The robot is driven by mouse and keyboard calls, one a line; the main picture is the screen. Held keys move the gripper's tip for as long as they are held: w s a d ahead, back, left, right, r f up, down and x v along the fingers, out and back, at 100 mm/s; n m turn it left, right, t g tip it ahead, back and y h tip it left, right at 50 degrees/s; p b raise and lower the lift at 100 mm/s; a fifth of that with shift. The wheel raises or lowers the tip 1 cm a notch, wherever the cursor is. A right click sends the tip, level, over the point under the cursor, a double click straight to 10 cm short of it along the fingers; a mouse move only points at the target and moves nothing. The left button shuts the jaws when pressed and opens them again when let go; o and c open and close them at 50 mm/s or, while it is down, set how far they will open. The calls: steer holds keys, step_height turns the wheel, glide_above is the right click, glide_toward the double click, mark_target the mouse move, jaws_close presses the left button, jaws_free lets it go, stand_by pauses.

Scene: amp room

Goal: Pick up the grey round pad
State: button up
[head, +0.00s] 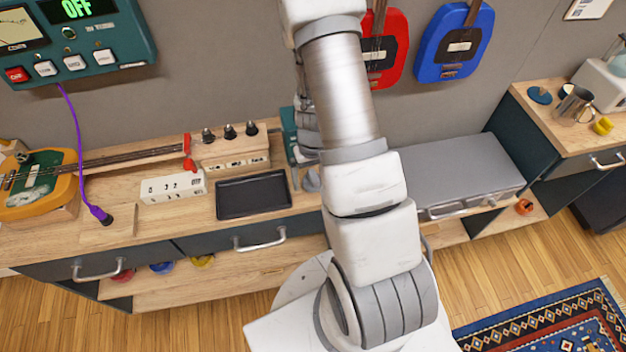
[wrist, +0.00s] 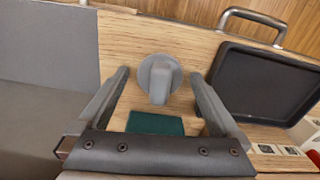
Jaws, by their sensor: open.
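The grey round pad (wrist: 160,73) lies on the wooden bench top and shows in the wrist view as a disc with a block-like raised part on it. In the head view a bit of the pad (head: 312,181) shows just left of my arm, which hides the rest. My gripper (wrist: 159,75) is open, with one finger on each side of the pad in the picture. A gap shows between the pad and each finger, and nothing is held. I cannot tell how high the fingertips are above the bench.
A black tray (head: 253,194) lies left of the pad in the head view. A dark green object (wrist: 155,123) is close to the pad. A white switch box (head: 173,187), a wooden knob unit (head: 232,149) and a guitar (head: 40,185) stand further left. A grey-topped cabinet (head: 450,165) is at right.

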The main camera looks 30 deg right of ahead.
steer(key=c, duration=1.5)
steer(key=shift+o, duration=0.2)
steer(key=shift+r, duration=0.1)
steer(key=shift+r, duration=0.5)
steer(key=r, duration=0.3)
steer(key=shift+w+d+r, duration=0.2)
steer(key=shift+d, duration=0.2)
steer(key=w+d+r, duration=0.4)
steer(key=d+r, duration=0.2)
steer(key=d, duration=0.4)
steer(key=shift+r+b, duration=0.2)
steer(key=shift+b, duration=0.15)
steer(key=o, duration=0.8)
steer(key=shift+s, duration=0.1)
steer(key=c, duration=0.6)
